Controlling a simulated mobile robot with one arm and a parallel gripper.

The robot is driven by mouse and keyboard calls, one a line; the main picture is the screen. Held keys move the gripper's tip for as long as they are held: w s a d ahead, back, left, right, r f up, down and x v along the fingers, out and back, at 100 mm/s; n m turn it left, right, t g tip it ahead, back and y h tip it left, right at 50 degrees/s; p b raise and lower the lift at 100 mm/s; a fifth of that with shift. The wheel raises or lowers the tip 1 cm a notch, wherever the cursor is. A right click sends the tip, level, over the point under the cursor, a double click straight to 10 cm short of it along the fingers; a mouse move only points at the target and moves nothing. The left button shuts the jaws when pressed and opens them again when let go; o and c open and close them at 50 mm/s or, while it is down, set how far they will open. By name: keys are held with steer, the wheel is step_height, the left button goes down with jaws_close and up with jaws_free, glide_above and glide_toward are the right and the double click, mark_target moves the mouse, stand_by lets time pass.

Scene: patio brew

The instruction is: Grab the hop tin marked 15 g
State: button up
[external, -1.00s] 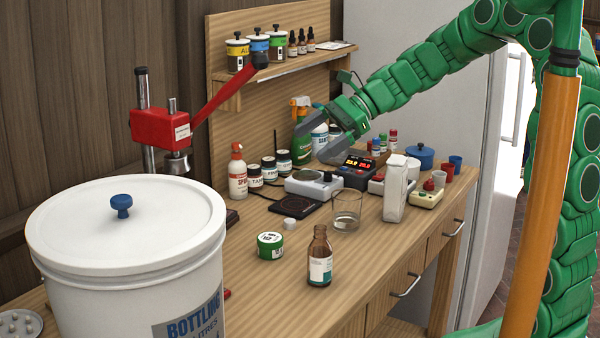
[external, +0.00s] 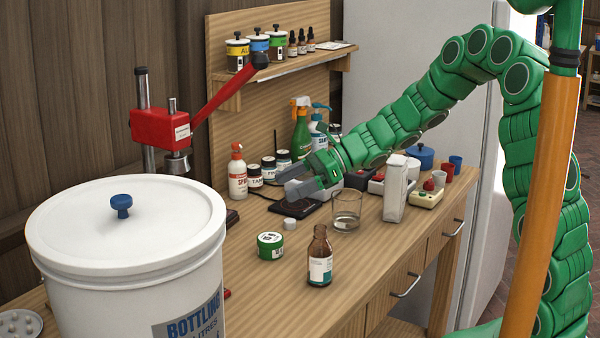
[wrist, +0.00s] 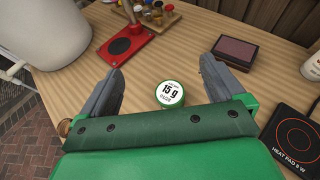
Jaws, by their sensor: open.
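The hop tin (external: 270,245) is a short green tin with a white label, upright on the wooden bench. In the wrist view the tin (wrist: 171,95) shows its lid, marked "15 g", between my two fingers but farther down on the bench. My gripper (external: 287,181) is open and empty, above the bench and farther back than the tin in the external view. In the wrist view my gripper (wrist: 160,78) has its grey fingers spread wide, with the tin not touched.
A brown bottle (external: 320,257) stands right of the tin, and a glass (external: 347,209) stands behind the bottle. A small white round piece (external: 290,224) lies behind the tin. The heat pad (wrist: 297,142) is at the wrist view's right. A white bucket (external: 130,250) fills the left front.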

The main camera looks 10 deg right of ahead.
glide_toward(263, 242)
steer(key=shift+w+a+f, duration=0.95)
steer(key=shift+f, duration=0.15)
steer(key=shift+x, duration=3.8)
steer(key=c, duration=1)
